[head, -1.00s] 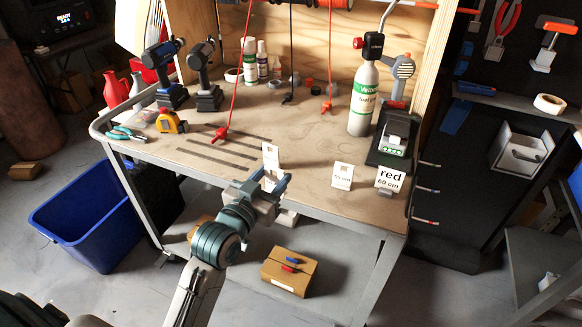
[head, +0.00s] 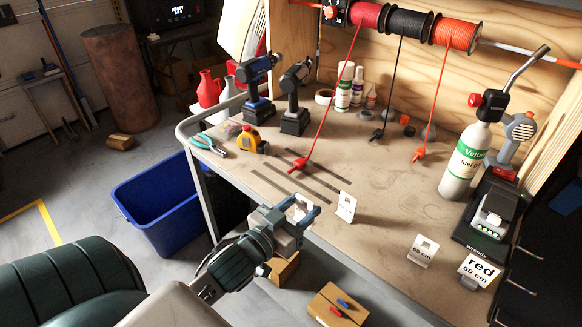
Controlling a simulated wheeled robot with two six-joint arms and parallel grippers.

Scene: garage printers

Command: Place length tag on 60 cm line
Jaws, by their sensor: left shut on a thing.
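My left gripper (head: 299,216) is at the front edge of the bench. It is shut on a small white tag (head: 299,204), mostly hidden by the fingers, so its print cannot be read. A white tag (head: 346,207) stands upright on the bench just right of the gripper. Another white tag (head: 422,251), with a blurred cm figure, stands further right. A sign reading "red 60 cm" (head: 480,269) stands near the right front edge. Several dark parallel lines (head: 284,188) lie on the bench top beyond the gripper; no labels are readable on them. My right gripper is not in view.
A red cable end (head: 294,168) rests by the lines. Pliers (head: 208,144), a tape measure (head: 251,141) and drills (head: 293,97) are at the back left. A gas bottle (head: 464,162) stands right. The bench (head: 375,180) is clear mid-right. A blue bin (head: 165,210) stands left.

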